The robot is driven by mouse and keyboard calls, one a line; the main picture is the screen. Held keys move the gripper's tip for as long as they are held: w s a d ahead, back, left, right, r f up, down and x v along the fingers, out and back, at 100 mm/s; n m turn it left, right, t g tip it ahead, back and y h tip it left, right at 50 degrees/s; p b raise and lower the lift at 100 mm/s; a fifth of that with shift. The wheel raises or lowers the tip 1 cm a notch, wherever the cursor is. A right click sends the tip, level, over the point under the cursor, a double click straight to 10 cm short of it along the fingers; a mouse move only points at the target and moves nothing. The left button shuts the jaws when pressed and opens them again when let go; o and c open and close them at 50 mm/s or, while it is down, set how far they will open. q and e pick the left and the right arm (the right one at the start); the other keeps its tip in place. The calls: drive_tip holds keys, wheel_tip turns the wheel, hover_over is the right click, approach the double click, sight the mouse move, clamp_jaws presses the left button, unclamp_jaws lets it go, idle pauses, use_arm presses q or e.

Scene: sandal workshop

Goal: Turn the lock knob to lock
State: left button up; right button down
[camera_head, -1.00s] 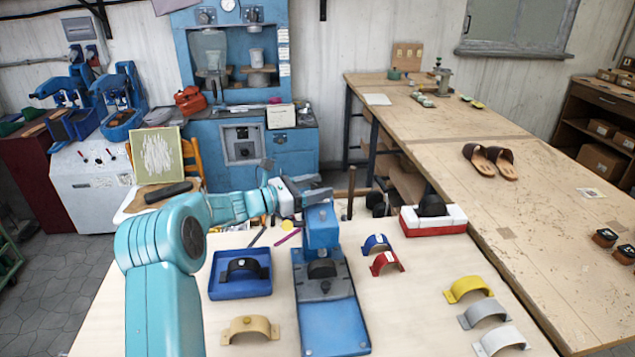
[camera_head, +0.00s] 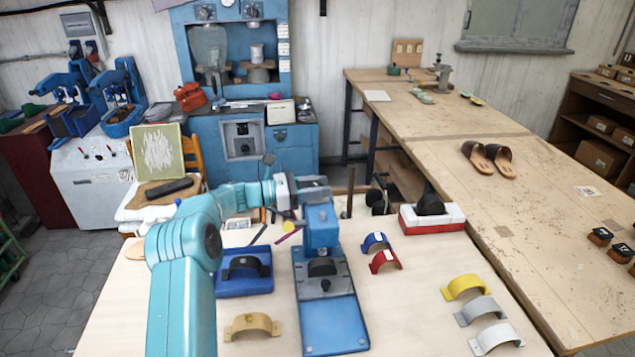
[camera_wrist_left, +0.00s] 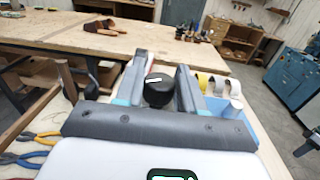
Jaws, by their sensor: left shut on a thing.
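The lock knob (camera_wrist_left: 157,90) is black and round with a white mark line on top; it shows in the left wrist view. My left gripper (camera_wrist_left: 162,76) has its two grey fingers on either side of it and is shut on it. In the head view my left gripper (camera_head: 316,190) is at the top of the blue press (camera_head: 321,226), and the knob is hidden there by the gripper. The press stands upright on a long blue base plate (camera_head: 333,326), with a dark strap form (camera_head: 322,267) under its head. My right gripper is not in view.
A blue tray (camera_head: 244,287) with a dark form lies left of the press. A tan strap (camera_head: 252,325) lies in front of it. Blue and red straps (camera_head: 384,259) lie close on the right. A red-and-white block (camera_head: 432,224) stands behind them. Pliers (camera_wrist_left: 38,136) lie nearby.

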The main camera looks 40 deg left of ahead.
use_arm(q)
drive_tip(key=shift+r+m+g+h+p, duration=0.1)
drive_tip(key=shift+m+g+h+p, duration=0.4)
drive_tip(key=shift+m+g+h, duration=0.35)
drive_tip(key=shift+h, duration=0.25)
drive_tip(key=o, duration=0.9)
drive_tip(key=shift+o, duration=0.2)
drive_tip(key=shift+s, duration=0.1)
